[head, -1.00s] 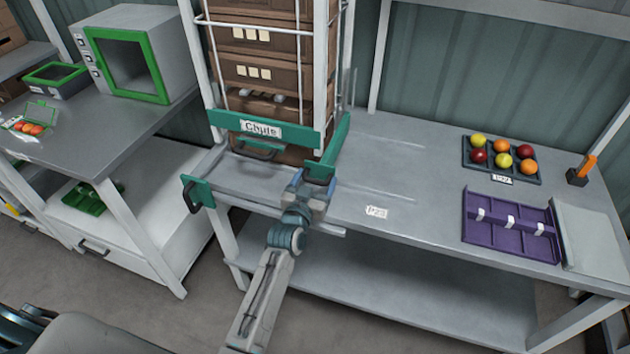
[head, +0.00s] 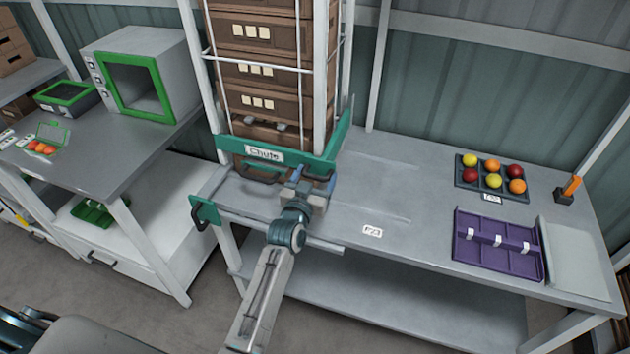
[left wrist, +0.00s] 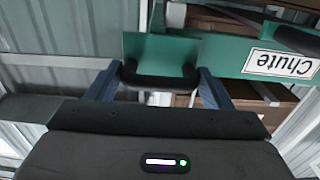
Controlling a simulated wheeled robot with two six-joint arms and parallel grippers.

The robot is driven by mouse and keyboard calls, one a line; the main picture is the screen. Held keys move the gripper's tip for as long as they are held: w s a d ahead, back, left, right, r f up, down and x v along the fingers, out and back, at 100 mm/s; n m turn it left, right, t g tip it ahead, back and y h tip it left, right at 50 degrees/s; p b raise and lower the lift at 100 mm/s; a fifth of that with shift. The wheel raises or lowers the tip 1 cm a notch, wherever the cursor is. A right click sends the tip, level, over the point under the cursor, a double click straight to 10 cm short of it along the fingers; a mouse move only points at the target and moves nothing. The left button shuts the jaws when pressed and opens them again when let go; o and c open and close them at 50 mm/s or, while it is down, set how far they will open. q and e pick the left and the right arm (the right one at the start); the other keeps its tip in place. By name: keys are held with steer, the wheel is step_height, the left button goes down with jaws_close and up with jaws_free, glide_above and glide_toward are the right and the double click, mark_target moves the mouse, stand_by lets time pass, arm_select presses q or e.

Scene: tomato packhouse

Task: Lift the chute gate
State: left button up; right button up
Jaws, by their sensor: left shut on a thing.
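The chute (head: 265,154) is a white-framed rack of stacked brown crates with a green front band and a "Chute" label. The green chute gate (head: 342,128) stands at the right end of that band; it also shows in the left wrist view (left wrist: 160,48). My left gripper (head: 312,185) is shut on the gate's black handle (left wrist: 160,80), with blue fingers on both sides of it. The gripper hides most of the handle in the head view. My right gripper is not in view.
Another green plate with a black handle (head: 203,211) is at the chute's front left. On the grey bench (head: 410,185) at the right are a tray of colored balls (head: 492,180), a purple divided tray (head: 497,245) and an orange-topped object (head: 570,188). The middle of the bench is clear.

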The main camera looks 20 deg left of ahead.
arm_select(q)
steer(key=shift+r, duration=0.5)
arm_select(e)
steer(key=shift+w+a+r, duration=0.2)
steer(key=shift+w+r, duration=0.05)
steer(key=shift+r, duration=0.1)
arm_select(q)
steer(key=o, duration=1.3)
steer(key=shift+f, duration=0.1)
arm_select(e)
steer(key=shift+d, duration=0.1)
arm_select(q)
steer(key=shift+s+f, duration=0.1)
steer(key=shift+s, duration=0.1)
steer(key=s+b, duration=0.3)
steer(key=s, duration=0.7)
steer(key=shift+s+a+b, duration=0.15)
steer(key=shift+s+b, duration=0.05)
steer(key=shift+b, duration=0.15)
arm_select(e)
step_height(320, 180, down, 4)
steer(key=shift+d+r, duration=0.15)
